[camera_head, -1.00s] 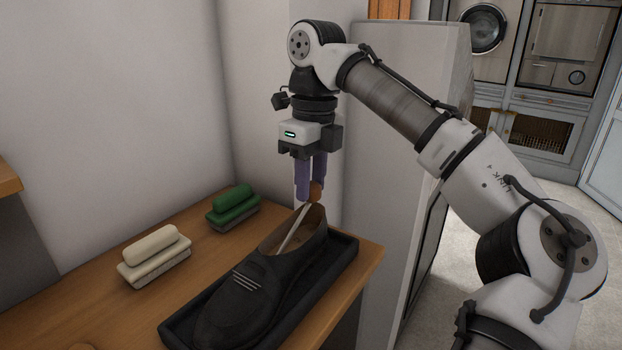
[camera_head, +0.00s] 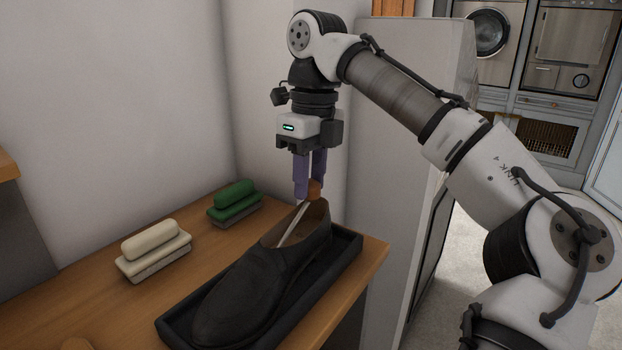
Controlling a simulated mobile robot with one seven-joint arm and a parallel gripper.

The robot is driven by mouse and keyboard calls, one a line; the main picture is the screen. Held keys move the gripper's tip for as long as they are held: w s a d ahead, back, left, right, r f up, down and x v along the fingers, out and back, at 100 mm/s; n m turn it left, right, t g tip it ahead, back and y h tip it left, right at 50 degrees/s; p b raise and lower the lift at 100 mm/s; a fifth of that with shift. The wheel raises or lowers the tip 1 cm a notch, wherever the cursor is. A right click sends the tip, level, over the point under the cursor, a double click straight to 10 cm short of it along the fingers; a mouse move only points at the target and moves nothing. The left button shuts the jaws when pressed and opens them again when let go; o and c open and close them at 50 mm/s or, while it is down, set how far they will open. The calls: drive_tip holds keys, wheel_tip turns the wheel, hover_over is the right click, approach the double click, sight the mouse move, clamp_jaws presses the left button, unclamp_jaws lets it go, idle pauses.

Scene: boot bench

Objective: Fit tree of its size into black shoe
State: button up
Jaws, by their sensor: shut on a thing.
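The black shoe (camera_head: 262,275) lies in a black tray (camera_head: 345,262), toe toward the front left and its opening at the far right. My gripper (camera_head: 309,192) is above the shoe's heel, pointing down. It is shut on the brown knob of the shoe tree (camera_head: 315,188). A pale, thin shaft of the tree slants down from the knob into the shoe's opening. The front of the tree is hidden inside the shoe, so I cannot tell how far in it reaches.
A cream brush (camera_head: 152,250) and a green brush (camera_head: 234,203) lie on the wooden bench (camera_head: 90,295) left of the tray. A tan rounded piece (camera_head: 77,344) shows at the bottom edge. A grey-white cabinet side (camera_head: 395,130) stands close behind my gripper.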

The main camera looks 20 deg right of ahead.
idle(0.4)
drive_tip(key=o, duration=0.9)
drive_tip(key=shift+o, duration=0.2)
drive_tip(key=shift+r, duration=0.1)
wheel_tip(320, 180, up, 8)
drive_tip(key=p, duration=0.8)
idle(1.6)
